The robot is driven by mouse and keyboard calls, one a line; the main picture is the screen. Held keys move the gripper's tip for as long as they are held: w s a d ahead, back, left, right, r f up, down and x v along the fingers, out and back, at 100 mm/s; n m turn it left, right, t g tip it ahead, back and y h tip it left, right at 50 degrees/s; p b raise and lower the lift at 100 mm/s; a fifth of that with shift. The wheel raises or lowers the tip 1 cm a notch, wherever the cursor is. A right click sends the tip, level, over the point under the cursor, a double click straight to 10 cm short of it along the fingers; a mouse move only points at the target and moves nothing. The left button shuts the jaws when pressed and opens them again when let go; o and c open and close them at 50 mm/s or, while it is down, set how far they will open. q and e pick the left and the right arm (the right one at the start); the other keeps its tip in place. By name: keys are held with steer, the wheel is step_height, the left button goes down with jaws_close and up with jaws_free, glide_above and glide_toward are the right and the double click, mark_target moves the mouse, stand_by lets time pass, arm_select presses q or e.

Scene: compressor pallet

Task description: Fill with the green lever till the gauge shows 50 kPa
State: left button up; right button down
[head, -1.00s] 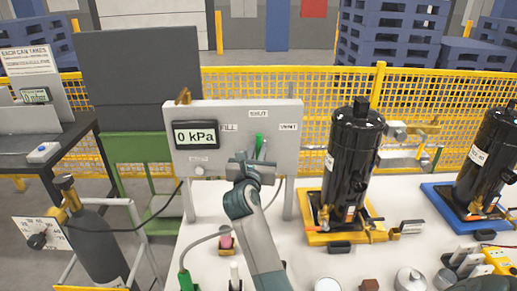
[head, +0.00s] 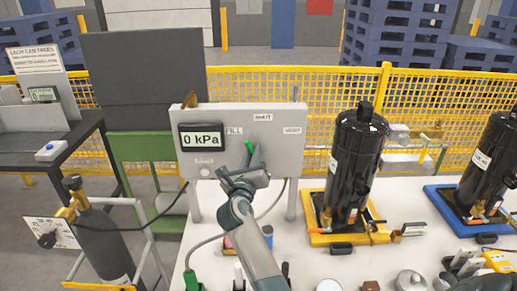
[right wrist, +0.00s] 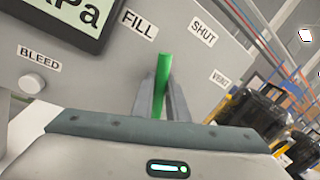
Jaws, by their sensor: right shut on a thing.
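The grey panel (head: 275,163) stands on the white table and carries a gauge (head: 201,136) that reads 0 kPa. The green lever (head: 252,155) is on the panel, and its tip leans left toward the FILL label (head: 233,131). My right gripper (head: 247,169) is shut on the green lever. The right wrist view shows the lever (right wrist: 163,75) between the two fingers (right wrist: 162,100), with the FILL, SHUT and VENT labels around it. A BLEED knob (right wrist: 31,83) is at the panel's lower left. My left gripper is not in view.
A black compressor (head: 354,165) stands on a yellow tray (head: 328,239) right of the panel, another (head: 487,165) on a blue tray farther right. A grey gas cylinder (head: 100,240) stands at left. Small items crowd the table's front right.

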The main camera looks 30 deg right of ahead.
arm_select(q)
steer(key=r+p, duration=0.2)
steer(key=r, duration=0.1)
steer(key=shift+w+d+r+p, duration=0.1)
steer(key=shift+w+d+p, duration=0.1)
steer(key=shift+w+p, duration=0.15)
arm_select(e)
steer(key=n, duration=0.2)
steer(key=w+a+f+n, duration=0.1)
steer(key=a+f+n+t, duration=0.1)
steer(key=n, duration=0.1)
steer(key=shift+w+a+f+n, duration=0.1)
steer(key=shift+w+a+n, duration=0.1)
steer(key=shift+n, duration=0.1)
steer(key=c, duration=1.7)
jaws_free()
steer(key=shift+c, duration=0.2)
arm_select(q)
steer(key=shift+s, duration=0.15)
arm_select(e)
steer(key=shift+a+f, duration=0.1)
